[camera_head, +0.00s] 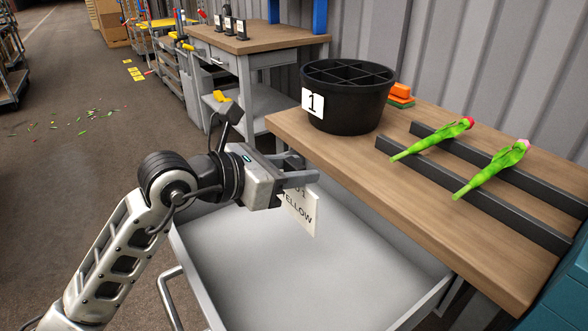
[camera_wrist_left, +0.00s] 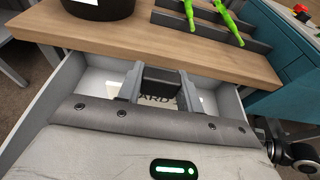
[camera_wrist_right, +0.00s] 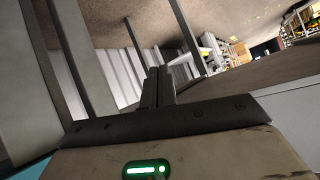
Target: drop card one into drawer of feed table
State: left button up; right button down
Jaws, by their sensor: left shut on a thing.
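The white card (camera_head: 301,212) with black print, "YELLOW" readable, hangs tilted from my left gripper (camera_head: 300,172). That gripper is shut on it, over the open drawer (camera_head: 290,275) of the feed table (camera_head: 340,165). The drawer is pulled out towards me, and its visible pale floor is bare. In the left wrist view, the card (camera_wrist_left: 158,99) shows part of "CARD" between the fingers (camera_wrist_left: 160,77), with the drawer around it. My right gripper (camera_wrist_right: 158,78) shows only in its own wrist view, with its fingers together and nothing seen between them.
A teal cabinet (camera_head: 560,290) is at right. Another workbench (camera_head: 260,40) stands behind.

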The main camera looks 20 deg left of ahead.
aim_at(294, 216)
pick_arm(q)
notch_tip(294, 216, down, 3)
jog(key=shift+f+b, duration=0.15)
jog(key=shift+b, duration=0.9)
jog(key=shift+f, duration=0.25)
jog(key=o, duration=1)
pick_arm(e)
jog(key=shift+w+a+r+t+y, duration=0.15)
jog(key=shift+a+r+t+y, duration=0.1)
jog(key=shift+r+t, duration=0.25)
jog(key=shift+w+a+r+t+y, duration=0.1)
jog(key=shift+a+r+t+y, duration=0.15)
jog(key=shift+r, duration=0.4)
pick_arm(q)
jog(key=shift+o, duration=0.2)
jog(key=p+v, duration=0.6)
jog(key=v, duration=1)
pick_arm(e)
jog(key=shift+s+d+f+g+h, duration=0.1)
jog(key=shift+s+d+g+h, duration=0.25)
jog(key=shift+d, duration=0.2)
jog(key=shift+s+d+f+g+h, duration=0.1)
jog(key=shift+s+d+g+h, duration=0.1)
jog(key=shift+d+g+h, duration=0.25)
